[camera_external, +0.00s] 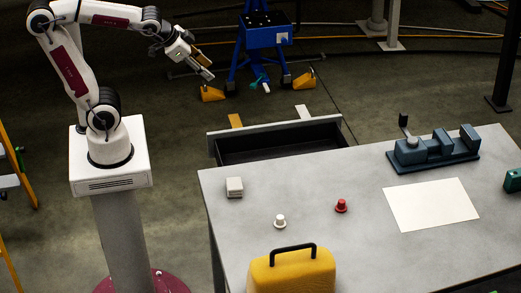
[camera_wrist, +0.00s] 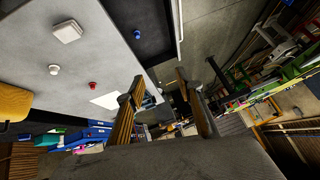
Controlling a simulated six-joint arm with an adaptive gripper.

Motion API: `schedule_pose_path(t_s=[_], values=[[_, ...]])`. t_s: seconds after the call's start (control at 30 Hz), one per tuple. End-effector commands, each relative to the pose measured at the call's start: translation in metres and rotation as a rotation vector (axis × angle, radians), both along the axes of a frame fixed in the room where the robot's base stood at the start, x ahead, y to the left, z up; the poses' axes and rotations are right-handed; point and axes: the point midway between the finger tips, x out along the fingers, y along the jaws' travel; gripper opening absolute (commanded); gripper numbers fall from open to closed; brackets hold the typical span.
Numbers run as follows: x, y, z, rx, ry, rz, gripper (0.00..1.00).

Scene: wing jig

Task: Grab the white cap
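The white cap (camera_external: 280,221) stands on the grey table, left of the red cap (camera_external: 341,205) and behind the yellow case. It also shows in the wrist view (camera_wrist: 54,69), at the left on the table, with nothing touching it. My gripper (camera_external: 208,73) is high in the air beyond the table's far left side, well away from the cap. In the wrist view its two fingers (camera_wrist: 160,84) are spread apart with nothing between them.
A small white box (camera_external: 234,187), a yellow case (camera_external: 291,272) with a black handle, a white sheet (camera_external: 431,204) and a blue-grey fixture (camera_external: 434,150) are on the table. An open drawer (camera_external: 280,146) juts from the far side; the wrist view shows a blue cap (camera_wrist: 137,33) inside.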

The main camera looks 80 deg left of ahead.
Motion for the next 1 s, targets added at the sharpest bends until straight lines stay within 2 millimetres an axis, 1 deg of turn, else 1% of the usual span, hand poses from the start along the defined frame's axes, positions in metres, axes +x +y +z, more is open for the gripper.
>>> schedule_pose_path(t_s=[0.03,0.23,0.4,0.47,0.7,0.87,1.0], values=[[0.013,0.001,0.000,0.018,-0.011,-0.014,0.36],[0.065,-0.001,0.005,0.086,-0.079,-0.088,0.36],[0.108,-0.010,0.005,0.131,-0.134,-0.167,0.36],[0.122,-0.014,0.004,0.144,-0.151,-0.197,0.36],[0.175,-0.040,-0.006,0.176,-0.217,-0.335,0.36],[0.205,-0.063,-0.019,0.182,-0.253,-0.439,0.36],[0.227,-0.087,-0.034,0.176,-0.280,-0.536,0.36]])
